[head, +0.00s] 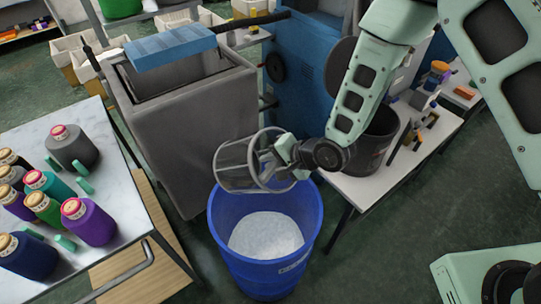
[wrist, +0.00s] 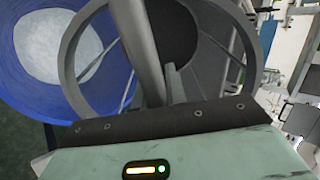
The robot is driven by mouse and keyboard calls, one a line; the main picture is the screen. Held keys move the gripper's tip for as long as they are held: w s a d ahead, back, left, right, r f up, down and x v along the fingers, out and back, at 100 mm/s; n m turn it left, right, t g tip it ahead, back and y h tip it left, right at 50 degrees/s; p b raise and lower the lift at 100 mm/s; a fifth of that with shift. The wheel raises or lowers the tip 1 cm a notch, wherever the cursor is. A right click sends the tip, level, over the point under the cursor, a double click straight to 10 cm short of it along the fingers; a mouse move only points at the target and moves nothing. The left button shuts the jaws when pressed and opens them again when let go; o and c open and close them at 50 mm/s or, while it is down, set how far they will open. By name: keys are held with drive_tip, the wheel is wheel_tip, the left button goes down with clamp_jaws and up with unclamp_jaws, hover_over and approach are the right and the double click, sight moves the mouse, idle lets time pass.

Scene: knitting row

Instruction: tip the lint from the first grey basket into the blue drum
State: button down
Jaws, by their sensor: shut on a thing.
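The grey basket (head: 232,160), a see-through cylinder with grey rims, is tipped on its side above the blue drum (head: 228,225). My gripper (head: 274,158) is shut on it from the right. No lint shows in the basket in the head view. In the wrist view, the basket (wrist: 68,72) fills the upper middle, and a bar crosses in front of its dark inside. White lint (head: 266,236) lies in the drum. The drum (wrist: 22,85) and lint (wrist: 55,45) also show at left in the wrist view.
A grey machine (head: 190,125) with a blue top bar stands behind the drum. A table with several yarn cones (head: 90,222) is at left. A white table (head: 365,190) at right bears a dark round container (head: 377,140).

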drive_tip(key=r+g+h+p, duration=0.1)
drive_tip(key=p, duration=0.2)
drive_tip(key=r+g+h+p, duration=0.1)
drive_tip(key=r+h+p, duration=0.1)
drive_tip(key=p, duration=0.1)
drive_tip(key=d+r+g+h+p, duration=0.1)
drive_tip(key=r+p, duration=0.1)
drive_tip(key=p, duration=0.1)
drive_tip(key=shift+s+r+h, duration=0.25)
drive_tip(key=shift+h, duration=0.15)
drive_tip(key=r+h+p, duration=0.1)
drive_tip(key=g+h+p, duration=0.1)
drive_tip(key=shift+s+d+r+g+p, duration=0.15)
drive_tip(key=shift+s+r+g+p, duration=0.05)
drive_tip(key=shift+r+g+p, duration=0.15)
drive_tip(key=shift+s+d+r+g+h, duration=0.1)
drive_tip(key=shift+d+r+g+h, duration=0.2)
drive_tip(key=shift+h, duration=0.4)
